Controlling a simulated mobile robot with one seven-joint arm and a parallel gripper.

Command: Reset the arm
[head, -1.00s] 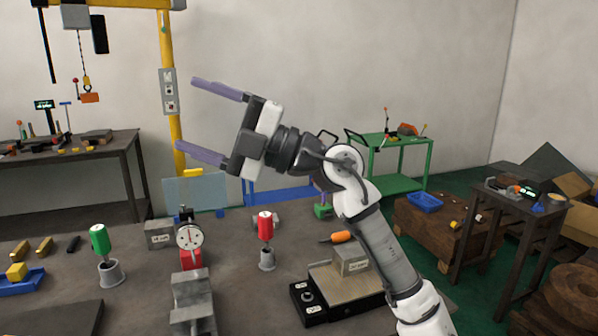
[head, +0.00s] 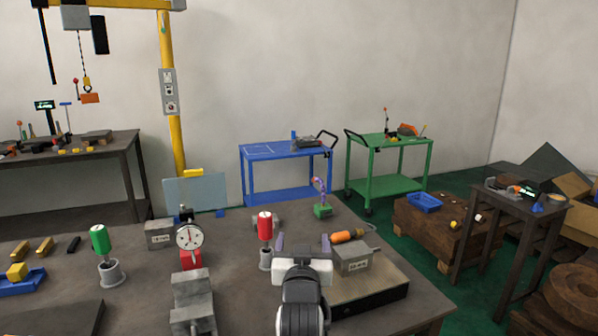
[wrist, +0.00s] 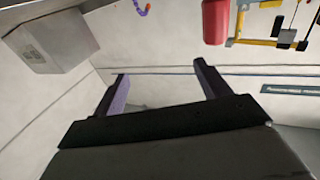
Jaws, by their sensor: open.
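My gripper (head: 303,244) is low over the front right part of the workbench (head: 235,290) in the head view, its back toward the camera and its fingers pointing away. In the wrist view my gripper (wrist: 160,85) shows two purple fingers wide apart with nothing between them. A red-handled tool (head: 265,226) stands in a grey holder just left of my gripper. A grey block (head: 352,258) is just right of it. In the wrist view the red handle (wrist: 215,22) is at the top, beyond the right finger, and a grey block (wrist: 45,40) is at the left.
A dial gauge (head: 189,237), a grey vise-like block (head: 192,300) and a green-handled tool (head: 100,240) stand left on the bench. An orange-handled tool (head: 345,236) and a green block with a purple hook (head: 322,209) lie behind. Blue (head: 287,150) and green (head: 388,139) carts stand by the wall.

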